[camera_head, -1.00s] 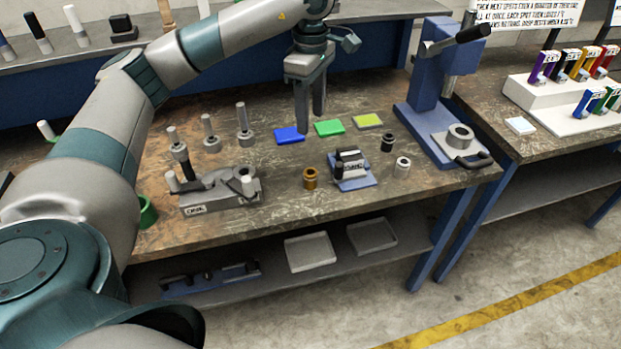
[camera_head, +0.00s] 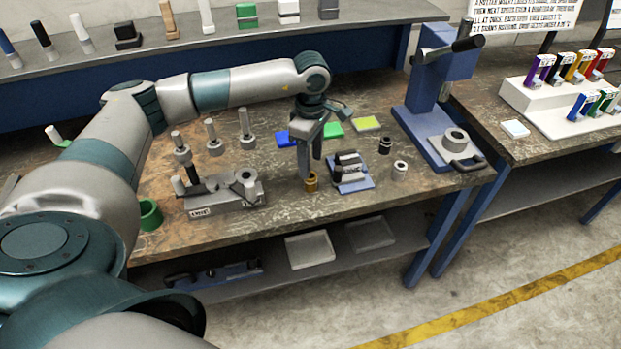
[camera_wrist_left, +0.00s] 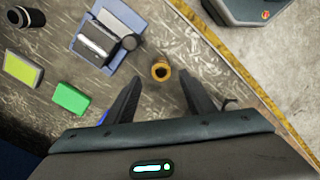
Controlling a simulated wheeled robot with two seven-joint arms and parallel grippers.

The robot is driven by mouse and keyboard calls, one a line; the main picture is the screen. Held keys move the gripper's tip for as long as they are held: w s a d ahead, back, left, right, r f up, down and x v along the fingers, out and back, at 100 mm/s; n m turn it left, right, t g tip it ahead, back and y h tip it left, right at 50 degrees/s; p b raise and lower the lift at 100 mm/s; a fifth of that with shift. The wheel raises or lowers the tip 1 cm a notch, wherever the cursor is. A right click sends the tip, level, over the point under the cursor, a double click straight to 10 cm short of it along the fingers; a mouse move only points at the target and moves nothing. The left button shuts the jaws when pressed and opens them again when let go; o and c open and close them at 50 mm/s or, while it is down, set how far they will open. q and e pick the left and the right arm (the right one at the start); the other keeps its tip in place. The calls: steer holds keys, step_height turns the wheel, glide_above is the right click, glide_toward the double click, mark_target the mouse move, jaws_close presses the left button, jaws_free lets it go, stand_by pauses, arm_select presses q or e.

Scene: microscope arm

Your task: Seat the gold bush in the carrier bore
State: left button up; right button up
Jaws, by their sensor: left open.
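The gold bush (camera_head: 311,184) stands upright near the front edge of the workbench. My left gripper (camera_head: 309,174) is right above it, fingers pointing down and partly hiding it. In the left wrist view the gold bush (camera_wrist_left: 161,72) lies just beyond and between the spread fingertips of the open, empty left gripper (camera_wrist_left: 161,88). I cannot tell whether the fingers touch it. A grey block with a round bore, which looks like the carrier (camera_head: 455,140), sits on the base of the blue press (camera_head: 433,90). My right gripper is not in view.
A blue tray with a grey block (camera_head: 351,170) stands close to the bush. A black bush (camera_head: 385,145) and a silver bush (camera_head: 400,170) are beyond it. A grey fixture (camera_head: 215,200) stands left, with several upright pins behind it.

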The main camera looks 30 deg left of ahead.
mark_target(311, 176)
arm_select(q)
steer(key=shift+f, duration=0.1)
stand_by(0.3)
steer(key=shift+s+f+p, duration=0.15)
steer(key=shift+f+p, duration=0.8)
steer(key=shift+p, duration=0.15)
step_height(311, 176, down, 2)
steer(key=shift+f+p, duration=0.1)
steer(key=shift+p, duration=0.35)
steer(key=shift+f, duration=0.5)
jaws_close()
